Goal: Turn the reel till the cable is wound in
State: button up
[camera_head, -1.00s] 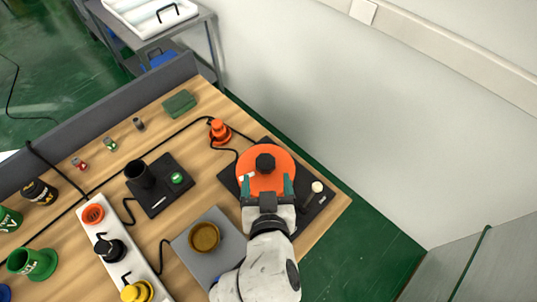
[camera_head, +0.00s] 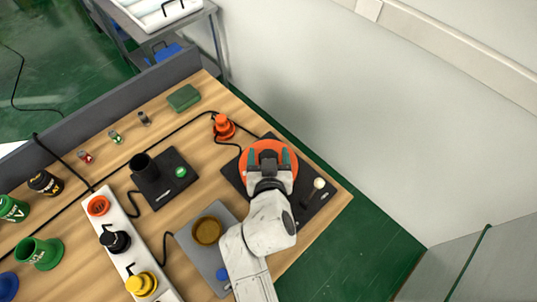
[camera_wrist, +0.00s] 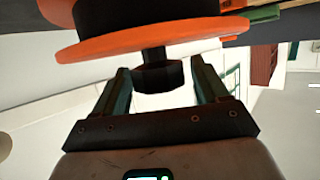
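The orange reel (camera_head: 247,178) lies flat on a black base plate (camera_head: 232,176) at the table's right end. It also shows as an orange disc in the wrist view (camera_wrist: 100,48), with a black knob (camera_wrist: 158,77) at its middle. My gripper (camera_head: 269,156) is over the reel with its green fingers on either side of the knob. In the wrist view my gripper (camera_wrist: 161,75) is open, with a gap between each finger and the knob. A black cable (camera_head: 237,144) runs near the reel by an orange plug-like piece (camera_head: 223,127). My gripper hides part of the reel.
A white-tipped lever (camera_head: 319,183) stands on the base plate, right of my gripper. A grey plate with a brown bowl (camera_head: 207,230) and a black pad with a cup (camera_head: 145,167) are to the left. A wall is beyond the table's right edge.

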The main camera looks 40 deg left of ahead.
jog(key=c, duration=1.3)
jog(key=shift+f, duration=0.15)
